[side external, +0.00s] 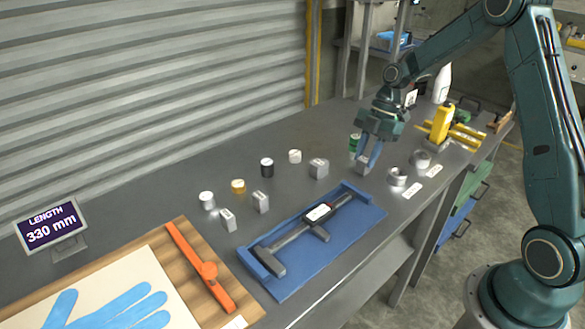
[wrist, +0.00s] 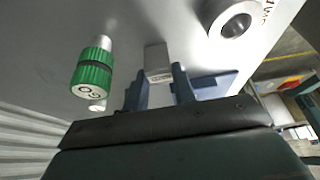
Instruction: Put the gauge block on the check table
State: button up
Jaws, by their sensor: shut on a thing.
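My gripper (side external: 370,155) points down over the far part of the grey bench, its blue fingers shut on a small grey metal gauge block (side external: 362,165). In the wrist view the gauge block (wrist: 157,62) sits between the two blue fingertips (wrist: 155,82), with a marked end face toward the camera. The block is at or just above the bench top; I cannot tell whether it touches. I cannot tell for sure which surface is the check table. A blue mat (side external: 345,243) with a caliper (side external: 318,213) lies nearer the camera.
A green-gripped plug gauge (wrist: 92,68) stands left of the block, and a metal ring (wrist: 236,24) lies to its right. Several other blocks and cylinders stand along the bench, including a grey block (side external: 319,168). A yellow tool (side external: 440,123) stands farther back. A display (side external: 50,226) reads 330 mm.

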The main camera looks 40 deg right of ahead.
jog(key=shift+f, duration=0.1)
jog(key=o, duration=1)
jog(key=shift+v, duration=6.1)
